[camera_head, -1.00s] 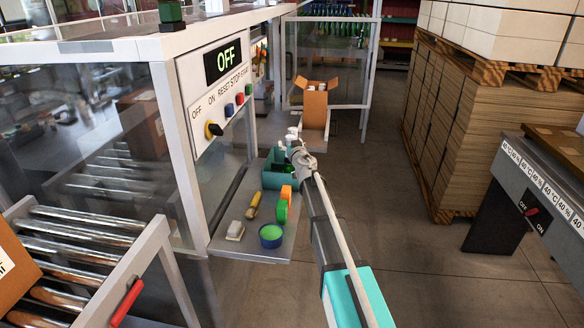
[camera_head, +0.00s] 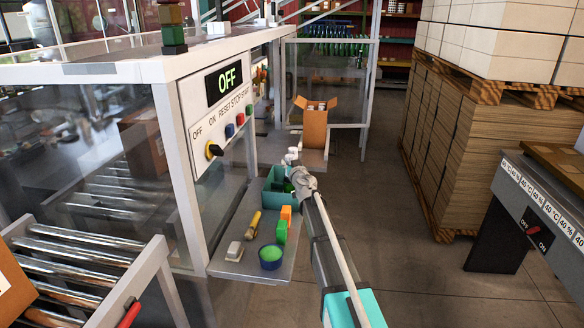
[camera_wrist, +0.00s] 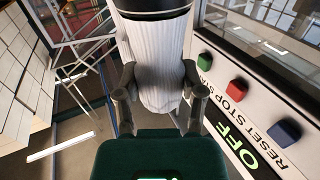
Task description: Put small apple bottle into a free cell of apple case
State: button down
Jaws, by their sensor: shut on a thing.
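In the wrist view my gripper (camera_wrist: 160,100) is shut on a pale, ribbed, rounded thing (camera_wrist: 160,60) with a dark band at its top. I cannot read a label on it, so I cannot confirm that it is the small apple bottle. In the head view my gripper (camera_head: 303,180) is small and hides most of what it holds, beside a teal bin (camera_head: 272,196). An open cardboard carton (camera_head: 314,128) with pale tops inside stands beyond; it may be the apple case. Its cells cannot be made out.
A grey shelf (camera_head: 236,258) carries a blue-rimmed green tub (camera_head: 271,257), orange and green blocks, a yellow tool and a pale block. The machine's control panel (camera_head: 222,115) is left. Stacked pallets (camera_head: 465,140) stand right. The floor between is clear.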

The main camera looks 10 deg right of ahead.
notch_tip(320, 180, up, 18)
jog(key=p, duration=1.7)
jog(key=shift+f+p, duration=0.1)
jog(key=shift+p, duration=0.2)
jog(key=shift+s, duration=0.15)
